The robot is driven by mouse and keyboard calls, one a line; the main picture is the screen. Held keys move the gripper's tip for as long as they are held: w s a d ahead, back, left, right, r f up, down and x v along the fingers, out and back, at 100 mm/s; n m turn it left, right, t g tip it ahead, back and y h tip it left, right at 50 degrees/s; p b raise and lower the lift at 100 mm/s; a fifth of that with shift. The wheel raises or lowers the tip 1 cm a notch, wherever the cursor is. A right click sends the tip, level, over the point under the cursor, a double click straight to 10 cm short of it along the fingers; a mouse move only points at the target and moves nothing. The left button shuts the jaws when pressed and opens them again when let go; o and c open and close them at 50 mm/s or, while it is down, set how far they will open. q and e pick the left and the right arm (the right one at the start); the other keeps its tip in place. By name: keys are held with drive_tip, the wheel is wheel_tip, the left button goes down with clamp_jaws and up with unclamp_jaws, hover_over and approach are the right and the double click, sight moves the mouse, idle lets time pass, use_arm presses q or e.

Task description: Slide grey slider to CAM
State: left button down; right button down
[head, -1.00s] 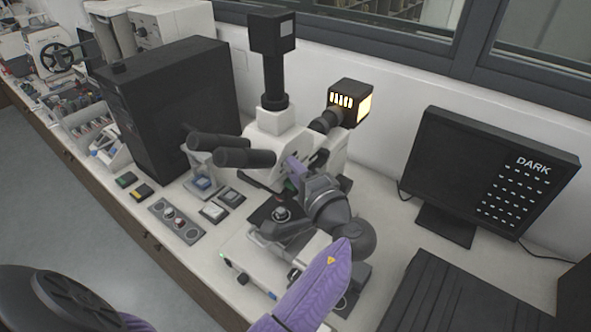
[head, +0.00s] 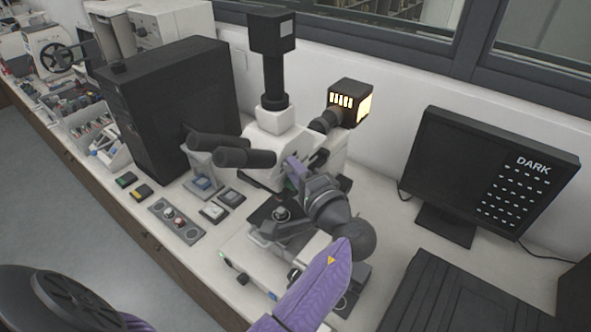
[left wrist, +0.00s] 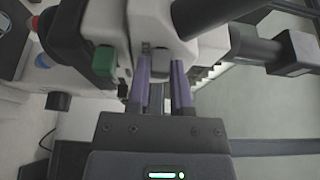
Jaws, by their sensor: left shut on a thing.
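The microscope (head: 272,150) is white with black eyepieces and stands in the middle of the bench. My left gripper (head: 294,170) reaches up to the right side of its body, below the head. In the left wrist view, the two purple fingers (left wrist: 160,85) stand on either side of a small grey slider (left wrist: 158,65) at the white housing and are shut on it. A green block (left wrist: 103,62) sits just left of the fingers. The slider is hidden in the head view, and no CAM label is readable. The monitor (head: 485,180) reads DARK. My right gripper is not in view.
The lit lamp housing (head: 350,102) sticks out behind my left gripper. The microscope stage (head: 270,212) lies below it. A black computer tower (head: 170,110) stands at left, with a control panel (head: 175,220) in front. A keyboard-like black slab (head: 450,295) lies at lower right.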

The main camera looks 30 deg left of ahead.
sight(297, 153)
use_arm(q)
drive_tip(key=w+b, duration=0.3)
drive_tip(key=shift+w+d+f, duration=0.15)
drive_tip(key=shift+f, duration=0.05)
drive_tip(key=shift+r, duration=0.2)
drive_tip(key=c, duration=0.9)
unclamp_jaws()
drive_tip(key=o, duration=0.4)
drive_tip(key=shift+w, duration=0.15)
